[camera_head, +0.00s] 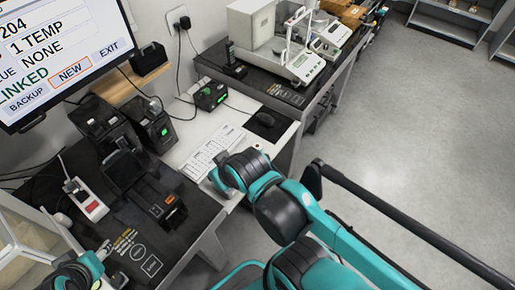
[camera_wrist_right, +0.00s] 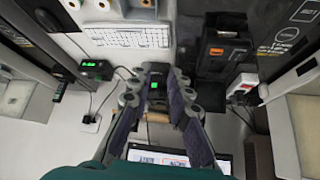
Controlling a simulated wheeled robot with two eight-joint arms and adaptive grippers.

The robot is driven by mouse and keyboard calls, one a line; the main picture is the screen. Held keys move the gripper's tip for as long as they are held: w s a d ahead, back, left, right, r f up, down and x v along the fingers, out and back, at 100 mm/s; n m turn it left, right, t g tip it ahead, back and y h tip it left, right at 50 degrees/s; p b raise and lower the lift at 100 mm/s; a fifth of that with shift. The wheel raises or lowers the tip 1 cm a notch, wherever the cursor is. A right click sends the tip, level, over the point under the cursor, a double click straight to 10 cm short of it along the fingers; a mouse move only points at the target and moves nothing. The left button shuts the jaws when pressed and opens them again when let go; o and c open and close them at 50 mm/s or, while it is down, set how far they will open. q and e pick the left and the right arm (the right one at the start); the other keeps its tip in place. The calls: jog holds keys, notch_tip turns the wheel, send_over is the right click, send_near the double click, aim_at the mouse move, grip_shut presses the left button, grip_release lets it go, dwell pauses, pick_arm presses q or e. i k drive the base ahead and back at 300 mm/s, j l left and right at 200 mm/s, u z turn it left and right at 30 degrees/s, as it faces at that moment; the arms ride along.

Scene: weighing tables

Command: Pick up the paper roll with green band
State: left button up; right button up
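Several white rolls with orange centres show at the top edge of the right wrist view, one of them a roll (camera_wrist_right: 103,4) above the keyboard.
Black printers (camera_head: 154,126) and a power strip (camera_head: 86,199) stand left, below a monitor (camera_head: 62,55). A balance (camera_head: 303,66) stands on the far table. Open floor lies right.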

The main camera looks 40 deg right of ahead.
aim_at(259, 145)
jog(key=i+l+z, duration=0.1)
jog(key=l+z, duration=0.3)
jog(key=l, duration=0.75)
jog(key=i+l+z, duration=0.15)
jog(key=i+z, duration=0.15)
jog(key=i, duration=0.25)
